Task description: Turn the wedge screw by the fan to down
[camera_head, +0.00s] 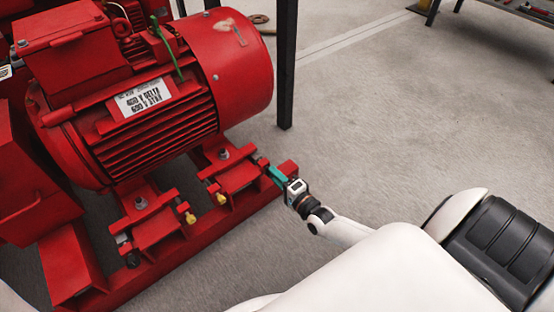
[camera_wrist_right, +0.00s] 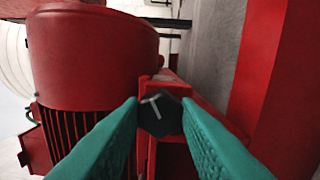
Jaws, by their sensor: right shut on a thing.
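The wedge screw (camera_wrist_right: 160,118) is a dark, angular head with a pale T-shaped mark, seen between my fingers in the right wrist view. My right gripper (camera_head: 274,175) has green fingers and is at the right end of the red base, below the motor's rounded fan end (camera_head: 240,60). In the wrist view the right gripper (camera_wrist_right: 160,118) is shut on the screw, one finger on each side. In the head view the fingers mostly hide the screw. My left gripper is not in view.
The red motor (camera_head: 150,110) stands on the red base rail (camera_head: 165,255). A dark post (camera_head: 286,65) stands behind. The grey floor (camera_head: 400,120) at right is clear.

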